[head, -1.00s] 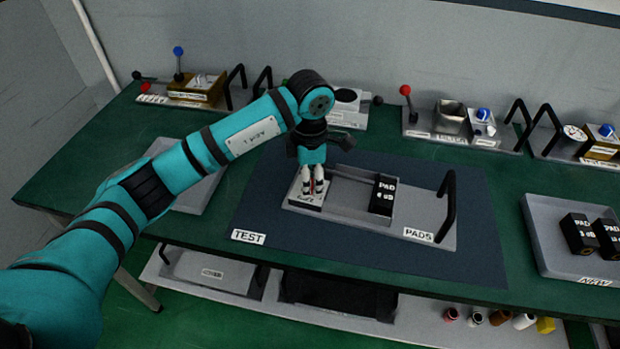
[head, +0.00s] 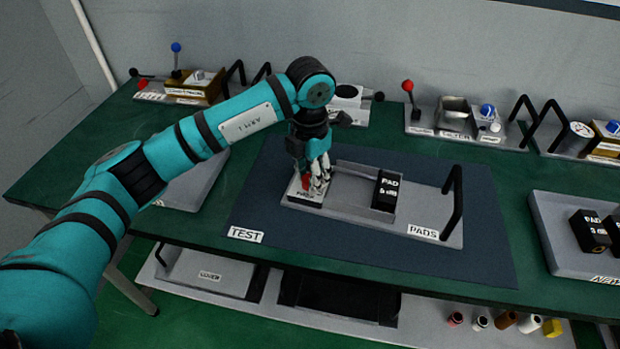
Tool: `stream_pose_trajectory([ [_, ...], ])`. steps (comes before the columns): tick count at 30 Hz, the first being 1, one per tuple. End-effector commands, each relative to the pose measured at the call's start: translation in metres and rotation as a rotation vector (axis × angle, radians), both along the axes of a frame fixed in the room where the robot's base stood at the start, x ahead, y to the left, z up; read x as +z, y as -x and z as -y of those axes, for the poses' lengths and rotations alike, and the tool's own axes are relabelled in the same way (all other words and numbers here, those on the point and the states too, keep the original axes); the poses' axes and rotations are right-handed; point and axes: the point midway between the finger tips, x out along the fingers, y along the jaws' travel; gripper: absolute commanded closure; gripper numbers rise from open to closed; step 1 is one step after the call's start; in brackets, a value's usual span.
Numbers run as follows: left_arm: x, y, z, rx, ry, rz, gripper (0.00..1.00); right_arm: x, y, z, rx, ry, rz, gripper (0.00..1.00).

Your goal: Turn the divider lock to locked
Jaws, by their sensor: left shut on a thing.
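A grey tray unit labelled PADS (head: 350,212) lies on the dark mat labelled TEST. A black pad block (head: 386,190) stands in the tray's middle. My right gripper is not in view.
A black upright handle (head: 453,200) rises at the tray's right end. A grey tray (head: 560,240) with black pads stands at the right. Devices with levers, knobs and handles line the wall. The mat in front is clear.

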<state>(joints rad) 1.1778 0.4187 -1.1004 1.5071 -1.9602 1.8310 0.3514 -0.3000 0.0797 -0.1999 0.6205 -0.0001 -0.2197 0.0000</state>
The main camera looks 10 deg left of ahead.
Motion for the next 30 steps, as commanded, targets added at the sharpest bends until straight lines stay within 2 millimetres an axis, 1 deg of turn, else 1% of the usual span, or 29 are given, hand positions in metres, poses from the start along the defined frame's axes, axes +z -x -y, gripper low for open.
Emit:
stream_pose_trajectory([
  [1,-0.001,-0.001,0.0,0.045,0.001,0.003,1.0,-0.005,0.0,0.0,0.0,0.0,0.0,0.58],
  [3,-0.001,-0.001,0.0,0.112,0.0,0.004,1.0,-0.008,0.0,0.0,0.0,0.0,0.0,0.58],
  [18,0.0,-0.001,-0.001,0.582,0.001,0.002,1.0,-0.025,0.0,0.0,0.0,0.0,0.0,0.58],
  [24,0.0,-0.001,-0.001,0.745,0.001,0.002,1.0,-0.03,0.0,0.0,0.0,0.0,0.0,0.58],
  [30,0.0,0.0,-0.001,0.866,0.0,0.002,1.0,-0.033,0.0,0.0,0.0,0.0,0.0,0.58],
])
